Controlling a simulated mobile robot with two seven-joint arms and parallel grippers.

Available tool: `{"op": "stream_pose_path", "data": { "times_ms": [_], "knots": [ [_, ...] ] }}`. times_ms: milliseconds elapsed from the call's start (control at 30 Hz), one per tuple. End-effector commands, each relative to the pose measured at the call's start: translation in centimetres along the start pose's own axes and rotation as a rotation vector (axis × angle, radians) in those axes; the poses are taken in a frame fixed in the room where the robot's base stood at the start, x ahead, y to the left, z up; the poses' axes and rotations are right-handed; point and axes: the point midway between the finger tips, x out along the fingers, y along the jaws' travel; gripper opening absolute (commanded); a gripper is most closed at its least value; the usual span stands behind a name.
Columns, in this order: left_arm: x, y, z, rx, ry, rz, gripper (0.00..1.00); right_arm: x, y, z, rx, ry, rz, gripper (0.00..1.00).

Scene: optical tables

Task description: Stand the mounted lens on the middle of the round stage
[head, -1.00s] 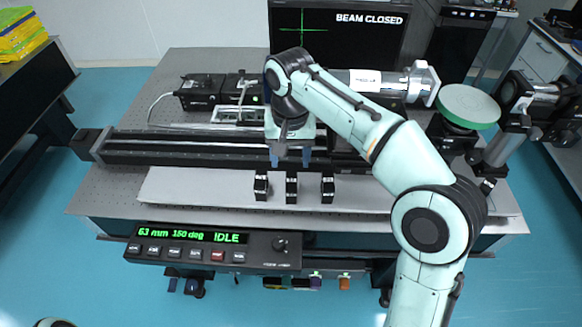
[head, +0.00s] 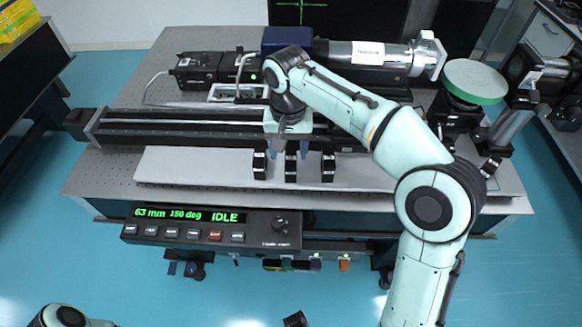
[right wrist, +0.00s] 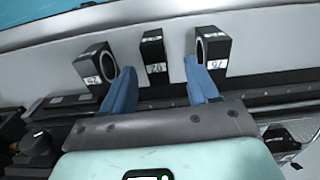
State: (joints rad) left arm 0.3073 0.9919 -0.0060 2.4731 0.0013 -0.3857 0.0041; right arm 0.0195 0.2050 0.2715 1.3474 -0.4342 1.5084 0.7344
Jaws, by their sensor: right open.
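Three black square lens mounts stand upright in a row on a white mat (head: 210,168): left (head: 259,166), middle (head: 291,168) and right (head: 328,168). They also show in the right wrist view: left (right wrist: 98,66), middle (right wrist: 154,52) and right (right wrist: 212,50), with labels too blurred to read surely. My right gripper (head: 288,153) is open and empty, its blue fingers just behind the row. In the right wrist view its fingertips (right wrist: 158,68) spread to either side of the middle mount, not closed on it.
A long black rail (head: 180,140) runs behind the mat. Optical instruments (head: 370,52) stand behind it. A control box (head: 210,228) reading "63 mm 150 deg IDLE" is at the front edge. The mat's left part is clear. A post-mounted device (head: 515,100) stands right of the stage.

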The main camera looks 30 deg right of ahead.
Motion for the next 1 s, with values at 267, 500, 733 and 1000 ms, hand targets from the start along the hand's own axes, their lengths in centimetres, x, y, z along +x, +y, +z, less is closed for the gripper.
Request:
{"op": "stream_pose_path", "data": {
  "times_ms": [267, 500, 733, 1000],
  "knots": [
    [0.7, -0.2, 0.1, -0.001, -0.002, -0.001, 0.51, 2.6, 0.4, -0.2, 0.002, -0.002, 0.002, 0.6],
    [1.3, -0.5, 0.1, -0.001, -0.004, -0.001, 0.51, 5.7, 0.6, -0.3, 0.001, -0.001, 0.0, 0.6],
    [1.3, -0.5, 0.1, -0.001, -0.004, -0.001, 0.51, 5.9, 0.6, -0.3, 0.0, 0.0, -0.001, 0.6],
    [1.3, -0.5, 0.1, -0.001, -0.004, -0.001, 0.51, 5.8, 0.6, -0.3, 0.0, 0.001, -0.001, 0.0]
  ]
}}
